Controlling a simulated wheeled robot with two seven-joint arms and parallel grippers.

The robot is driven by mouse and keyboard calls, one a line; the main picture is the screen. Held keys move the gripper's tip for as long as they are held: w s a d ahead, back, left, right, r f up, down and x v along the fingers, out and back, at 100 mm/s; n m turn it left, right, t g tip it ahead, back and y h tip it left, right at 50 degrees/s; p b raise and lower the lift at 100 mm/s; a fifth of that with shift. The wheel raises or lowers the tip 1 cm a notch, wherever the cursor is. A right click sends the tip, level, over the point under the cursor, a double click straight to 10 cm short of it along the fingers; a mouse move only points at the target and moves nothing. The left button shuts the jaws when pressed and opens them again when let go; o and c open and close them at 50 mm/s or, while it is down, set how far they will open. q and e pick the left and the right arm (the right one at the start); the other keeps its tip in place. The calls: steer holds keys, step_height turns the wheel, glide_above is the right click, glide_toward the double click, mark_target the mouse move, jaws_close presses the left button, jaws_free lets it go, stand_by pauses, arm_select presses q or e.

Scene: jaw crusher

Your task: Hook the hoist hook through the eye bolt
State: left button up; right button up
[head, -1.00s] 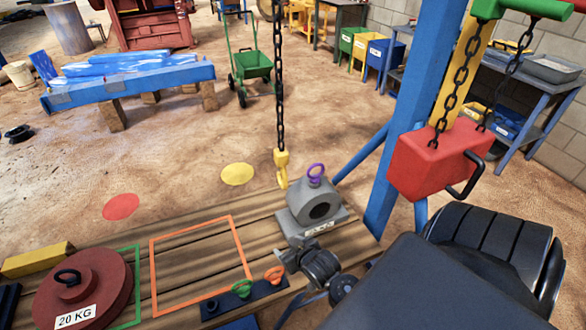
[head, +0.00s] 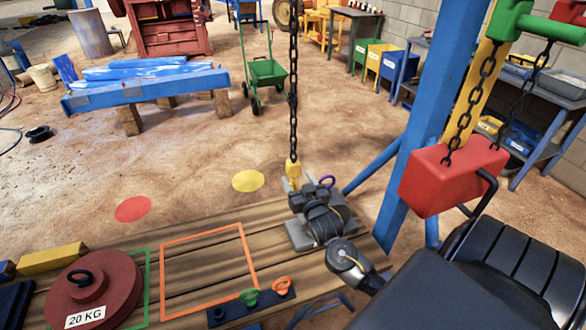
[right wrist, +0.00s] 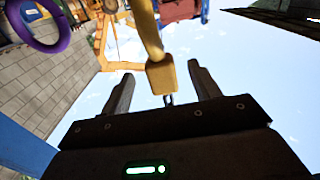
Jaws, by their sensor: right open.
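The yellow hoist hook (head: 292,170) hangs from a dark chain (head: 293,100). My right gripper (head: 304,190) is at the hook and hides its lower part in the head view. In the right wrist view the yellow hook (right wrist: 161,76) lies between the two open fingers, with a gap on each side. The purple eye bolt (head: 328,181) stands just right of the gripper, on the grey housing (head: 299,238), which my gripper and wrist largely cover. The purple ring also shows at upper left in the right wrist view (right wrist: 52,45). Hook and ring look apart. My left gripper is out of view.
A blue post (head: 415,150) and a red block (head: 450,180) on chains stand right of the housing. The wooden bench (head: 205,270) holds a red 20 KG weight (head: 100,300), an orange outline and a dark strip with small coloured cups (head: 250,305).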

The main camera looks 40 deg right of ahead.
steer(key=x, duration=0.6)
steer(key=shift+d+p, duration=0.1)
steer(key=shift+p, duration=0.25)
jaws_close()
